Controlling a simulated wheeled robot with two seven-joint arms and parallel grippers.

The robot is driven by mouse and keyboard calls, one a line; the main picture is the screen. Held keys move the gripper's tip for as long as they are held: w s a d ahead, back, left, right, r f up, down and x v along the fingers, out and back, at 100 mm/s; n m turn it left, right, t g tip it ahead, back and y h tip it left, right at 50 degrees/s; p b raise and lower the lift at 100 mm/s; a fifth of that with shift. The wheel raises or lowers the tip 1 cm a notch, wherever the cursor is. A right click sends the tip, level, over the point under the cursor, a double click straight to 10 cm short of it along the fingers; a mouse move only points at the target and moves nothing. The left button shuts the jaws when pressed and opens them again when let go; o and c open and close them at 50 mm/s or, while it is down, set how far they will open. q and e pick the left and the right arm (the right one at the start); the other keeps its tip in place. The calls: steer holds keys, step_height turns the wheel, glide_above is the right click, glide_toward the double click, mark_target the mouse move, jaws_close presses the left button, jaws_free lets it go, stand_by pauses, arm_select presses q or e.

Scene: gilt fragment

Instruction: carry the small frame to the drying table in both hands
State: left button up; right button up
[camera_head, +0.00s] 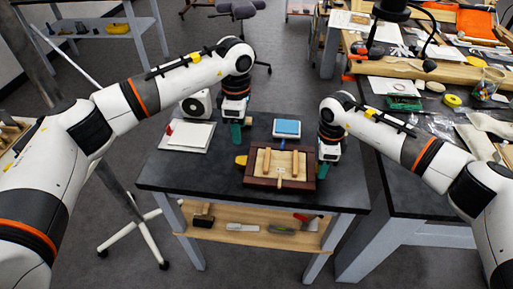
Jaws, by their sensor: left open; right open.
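The small frame (252,180), dark reddish brown with pale wooden bars inside, lies flat on a dark-topped table (170,177) near its front edge. My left gripper (236,133) is open and points down behind and left of the frame, apart from it. My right gripper (322,171) is open and low at the frame's right side; I cannot tell whether it touches. Its fingers are mostly hidden by its own body. Which table is the drying table is not clear from this view.
A blue-topped box (287,128) stands behind the frame. White sheets (190,137) lie at the table's left. A wooden lower shelf (262,237) holds tools. A cluttered workbench (410,203) stands close on the right. Bare tabletop lies left of the frame.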

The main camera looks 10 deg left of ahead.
step_height(320, 180, up, 11)
stand_by(0.3)
stand_by(0.5)
